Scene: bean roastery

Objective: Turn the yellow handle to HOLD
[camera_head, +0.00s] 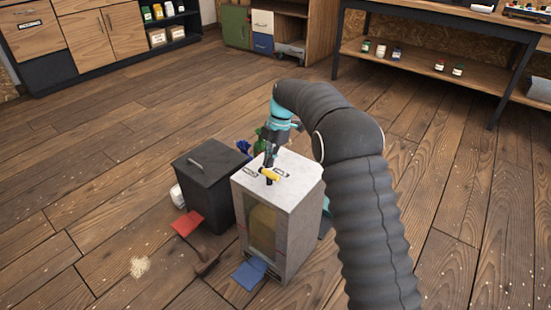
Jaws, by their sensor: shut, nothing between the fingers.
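The yellow handle (270,175) sits on the top of a light grey box-shaped unit (305,188) with a tinted front window. Small labels lie on the top on either side of the handle; their words are too small to read. My gripper (269,164) points down from above and its fingertips are shut, right at the handle. I cannot tell whether they touch it. The handle's far side is partly hidden by the fingers.
A dark lidded bin (208,180) stands close to the left of the unit. A red flap (187,223) and a blue flap (249,275) lie low in front. A workbench (440,75) stands at the back right, and cabinets (100,35) at the back left. The wooden floor is mostly clear.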

